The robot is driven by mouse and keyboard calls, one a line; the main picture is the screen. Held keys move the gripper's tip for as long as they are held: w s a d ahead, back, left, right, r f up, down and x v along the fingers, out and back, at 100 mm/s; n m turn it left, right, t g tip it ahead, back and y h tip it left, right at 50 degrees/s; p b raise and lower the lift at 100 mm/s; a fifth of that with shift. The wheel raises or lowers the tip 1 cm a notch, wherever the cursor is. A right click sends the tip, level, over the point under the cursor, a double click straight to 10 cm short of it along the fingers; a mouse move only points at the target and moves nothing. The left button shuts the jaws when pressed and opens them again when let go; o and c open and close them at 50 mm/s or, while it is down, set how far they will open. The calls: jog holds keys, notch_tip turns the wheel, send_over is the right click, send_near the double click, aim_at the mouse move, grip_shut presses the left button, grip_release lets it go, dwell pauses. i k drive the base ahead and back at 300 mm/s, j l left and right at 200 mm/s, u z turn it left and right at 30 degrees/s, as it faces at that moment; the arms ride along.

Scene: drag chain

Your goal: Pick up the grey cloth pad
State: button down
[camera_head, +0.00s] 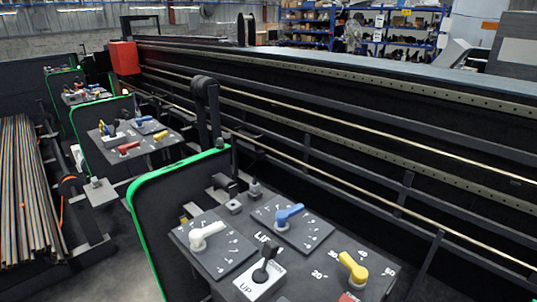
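I cannot make out a grey cloth pad anywhere in the head view. My gripper and arm do not show in this view either. The nearest surface is a dark grey control panel (328,282) at the bottom, with a white lever (206,234), a blue lever (288,214), a yellow lever (352,267) and a black joystick (265,270) on a white plate. No cloth is visible on the bare parts of this panel.
A green-edged black guard (150,225) stands left of the panel. A long black machine with rails (370,165) runs along the right. Bundled rods (25,190) lie at far left. Similar panels (135,140) stand farther back. Blue shelves (380,25) stand behind. Some grey floor shows at left.

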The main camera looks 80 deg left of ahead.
aim_at(96, 183)
jog(key=u, duration=3.85)
